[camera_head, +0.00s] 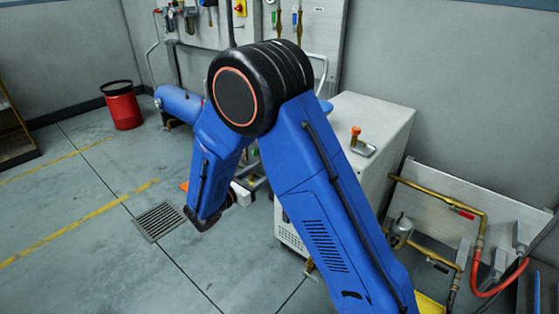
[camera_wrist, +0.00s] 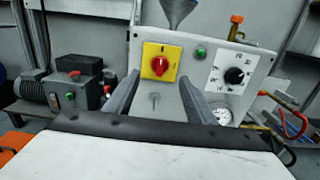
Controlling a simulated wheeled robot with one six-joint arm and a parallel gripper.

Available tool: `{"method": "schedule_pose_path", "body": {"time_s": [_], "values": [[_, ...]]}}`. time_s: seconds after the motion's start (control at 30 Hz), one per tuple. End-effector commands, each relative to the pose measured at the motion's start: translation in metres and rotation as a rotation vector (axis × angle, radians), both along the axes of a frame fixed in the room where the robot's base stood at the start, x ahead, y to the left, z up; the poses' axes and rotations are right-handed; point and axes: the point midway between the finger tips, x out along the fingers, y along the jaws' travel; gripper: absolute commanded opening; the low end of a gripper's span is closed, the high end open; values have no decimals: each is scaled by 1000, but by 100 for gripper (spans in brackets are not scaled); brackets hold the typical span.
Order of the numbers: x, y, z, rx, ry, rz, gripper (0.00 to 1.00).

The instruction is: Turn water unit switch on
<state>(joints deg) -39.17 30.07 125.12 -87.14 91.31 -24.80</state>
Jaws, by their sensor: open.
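In the wrist view, a grey-white unit panel (camera_wrist: 207,50) faces me. It carries a red rotary switch (camera_wrist: 159,65) on a yellow plate (camera_wrist: 149,50). The knob's exact turn position is too small to read. My gripper (camera_wrist: 159,80) is open, its two grey fingers pointing at the panel on either side of the switch, low in the picture. Nothing is between the fingers, and I cannot tell how far they are from the knob. In the head view, the white cabinet (camera_head: 375,118) stands behind my blue arm, which hides the switch and the gripper.
The panel also has a green button (camera_wrist: 200,53), a black dial (camera_wrist: 234,75) and a gauge (camera_wrist: 223,116). A funnel (camera_wrist: 177,12) rises above it. A motor unit (camera_wrist: 72,90) stands left. Pipes (camera_head: 482,232) lie right of the cabinet; a red bin (camera_head: 122,108) stands far left. Floor at left is clear.

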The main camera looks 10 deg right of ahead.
Motion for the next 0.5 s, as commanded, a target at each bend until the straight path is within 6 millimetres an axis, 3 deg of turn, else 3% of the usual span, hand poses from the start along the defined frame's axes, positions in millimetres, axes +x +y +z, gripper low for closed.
{"method": "schedule_pose_path", "body": {"time_s": [0.2,0.5], "values": [[23,-33,0,0,0,-4,50],[48,-67,0,1,1,-2,50]]}}
